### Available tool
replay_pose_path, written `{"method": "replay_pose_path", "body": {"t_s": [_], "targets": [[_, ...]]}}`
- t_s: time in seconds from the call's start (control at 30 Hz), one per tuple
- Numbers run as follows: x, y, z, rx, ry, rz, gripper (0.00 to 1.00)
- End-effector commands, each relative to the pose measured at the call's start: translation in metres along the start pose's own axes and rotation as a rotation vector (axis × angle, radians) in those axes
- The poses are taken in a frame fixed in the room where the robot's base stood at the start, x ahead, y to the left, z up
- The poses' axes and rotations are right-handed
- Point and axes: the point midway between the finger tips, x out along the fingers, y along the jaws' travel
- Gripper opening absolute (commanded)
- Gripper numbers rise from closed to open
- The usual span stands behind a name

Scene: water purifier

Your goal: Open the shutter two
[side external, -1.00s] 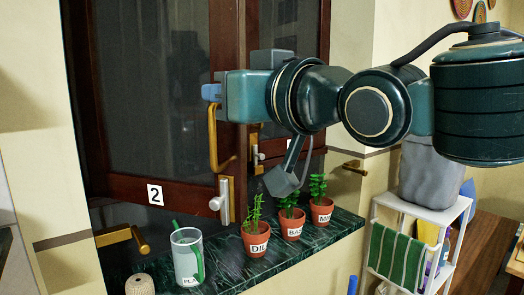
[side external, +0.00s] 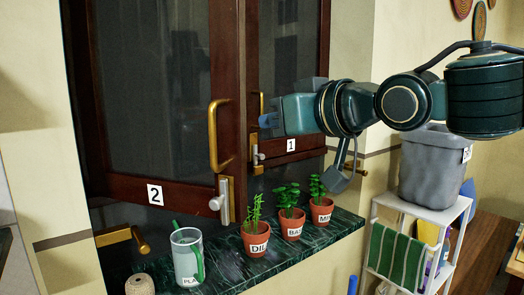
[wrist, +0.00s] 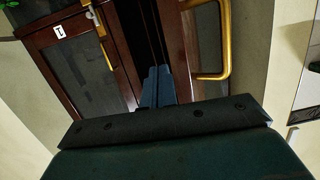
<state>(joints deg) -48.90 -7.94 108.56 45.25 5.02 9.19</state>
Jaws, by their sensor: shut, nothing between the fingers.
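Shutter two (side external: 182,192) is the dark brown framed panel marked "2" on the left in the side view. It stands ajar, its free edge swung out from shutter one (side external: 285,152). Its gold handle (side external: 213,135) is vertical, with a silver latch knob (side external: 222,200) below. My gripper (side external: 266,121) is shut and empty, just right of shutter two's free edge, apart from the handle. In the wrist view my blue fingers (wrist: 155,78) are together, in front of the dark gap, between shutter one (wrist: 75,60) and the gold handle (wrist: 226,40). Whether they touch the edge I cannot tell.
Several potted plants (side external: 292,230) and a clear pitcher (side external: 187,258) stand on the dark green sill (side external: 232,280) below the shutters. A white shelf (side external: 440,215) with a grey bin (side external: 430,170) stands at the right. Shutter one has its own latch (side external: 257,156).

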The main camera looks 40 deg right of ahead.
Motion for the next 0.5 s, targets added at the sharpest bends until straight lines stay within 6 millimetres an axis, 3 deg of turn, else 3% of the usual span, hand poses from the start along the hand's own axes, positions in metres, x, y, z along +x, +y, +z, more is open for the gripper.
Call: {"method": "replay_pose_path", "body": {"t_s": [0.03, 0.5], "targets": [[0.003, 0.007, 0.004, 0.032, -0.009, -0.012, 0.0], [0.014, 0.007, 0.025, 0.447, -0.047, -0.243, 0.0]]}}
